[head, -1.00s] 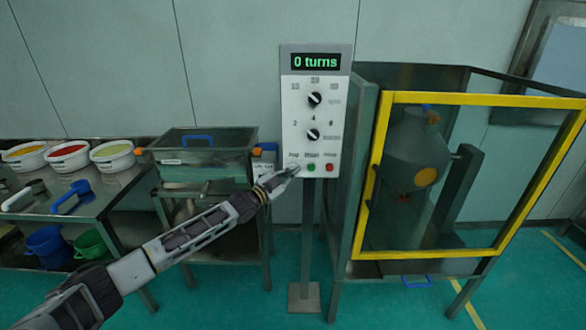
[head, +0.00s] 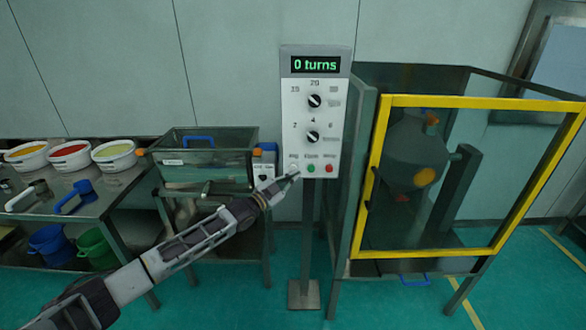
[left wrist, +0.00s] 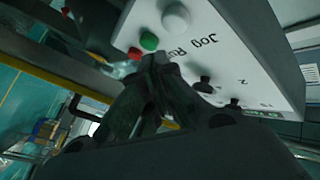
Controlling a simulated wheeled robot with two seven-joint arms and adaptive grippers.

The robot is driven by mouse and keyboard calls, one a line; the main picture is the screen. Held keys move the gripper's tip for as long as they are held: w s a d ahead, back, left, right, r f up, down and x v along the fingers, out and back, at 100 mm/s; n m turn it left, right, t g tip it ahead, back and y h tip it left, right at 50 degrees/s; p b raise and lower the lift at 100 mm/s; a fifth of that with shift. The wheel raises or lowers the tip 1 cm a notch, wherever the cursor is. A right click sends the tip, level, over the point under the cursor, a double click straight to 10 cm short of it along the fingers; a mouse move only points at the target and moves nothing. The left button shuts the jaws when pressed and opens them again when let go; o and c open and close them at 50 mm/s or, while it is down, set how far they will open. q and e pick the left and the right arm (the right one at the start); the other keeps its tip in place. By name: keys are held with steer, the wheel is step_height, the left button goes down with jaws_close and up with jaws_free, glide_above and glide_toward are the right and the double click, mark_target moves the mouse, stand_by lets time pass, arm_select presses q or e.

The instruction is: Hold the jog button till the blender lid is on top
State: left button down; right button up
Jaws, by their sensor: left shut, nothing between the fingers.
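The control panel (head: 301,110) stands upright on a post, and its display (head: 316,65) reads "0 turns". The white jog button (left wrist: 176,17) shows in the left wrist view beside the label "Jog". My left gripper (head: 293,172) is shut and empty at the panel's lower left corner, where it hides the jog button in the head view. In the left wrist view the fingertips (left wrist: 158,60) are close to the buttons; contact with the jog button cannot be told. The grey blender drum (head: 412,150) is behind the guard, with an orange part near its top and a yellow-orange disc lower down.
A green button (head: 311,168) and a red button (head: 329,169) sit right of the jog button. The yellow-framed guard door (head: 480,99) is closed before the blender. A bench with tubs (head: 115,163) and a glass-sided box (head: 205,150) are at left.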

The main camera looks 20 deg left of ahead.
arm_select(q)
steer(key=s+p, duration=0.2)
steer(key=s, duration=0.1)
steer(key=shift+d, duration=0.4)
stand_by(0.7)
